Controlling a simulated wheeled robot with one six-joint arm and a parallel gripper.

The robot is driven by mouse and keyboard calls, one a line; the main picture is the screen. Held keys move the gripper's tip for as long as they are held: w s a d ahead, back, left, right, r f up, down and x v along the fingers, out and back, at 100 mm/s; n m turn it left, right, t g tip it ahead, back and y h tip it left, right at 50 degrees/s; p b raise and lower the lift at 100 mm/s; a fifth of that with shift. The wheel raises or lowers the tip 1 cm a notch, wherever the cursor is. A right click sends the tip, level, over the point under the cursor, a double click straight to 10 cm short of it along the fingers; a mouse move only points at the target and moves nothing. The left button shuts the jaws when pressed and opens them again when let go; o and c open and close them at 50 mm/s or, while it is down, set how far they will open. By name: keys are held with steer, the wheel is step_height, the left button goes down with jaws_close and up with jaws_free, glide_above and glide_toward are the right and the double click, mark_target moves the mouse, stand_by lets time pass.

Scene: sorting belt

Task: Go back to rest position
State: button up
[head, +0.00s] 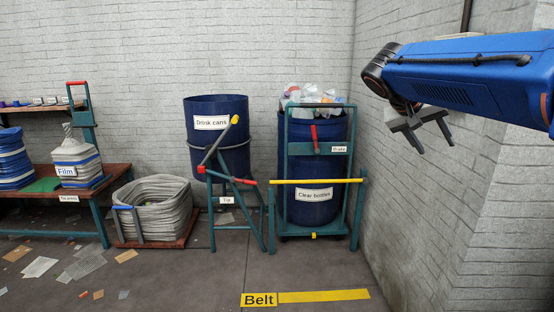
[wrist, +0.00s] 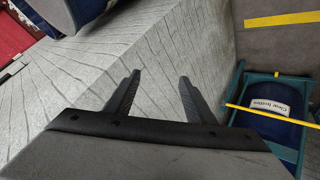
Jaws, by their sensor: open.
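My gripper (head: 427,133) hangs at the upper right of the head view, at the end of my blue arm. Its two dark fingers are apart with nothing between them. In the wrist view the fingers (wrist: 158,92) are also spread and empty, with the grey block wall behind them. The gripper is in the air, to the right of the blue Clear bottles drum (head: 318,165) and clear of it in the head view.
The Clear bottles drum stands in a green frame with a yellow bar (head: 318,181). A Drink cans drum (head: 216,133) sits on a stand. A grey bag (head: 155,209), a bench (head: 95,185) and floor scraps lie left. A brick wall (head: 460,215) is close on the right.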

steer(key=s+a+f+n+y, duration=0.2)
steer(key=s+a+f+y, duration=0.2)
steer(key=s+f, duration=1)
steer(key=s+a+f+n+t+y, duration=0.1)
steer(key=s+a+f+n+y, duration=0.2)
steer(key=s+a+f, duration=0.4)
steer(key=s+f+y, duration=0.1)
steer(key=s+f, duration=0.6)
steer(key=shift+s+f+y, duration=0.15)
steer(key=shift+y, duration=0.25)
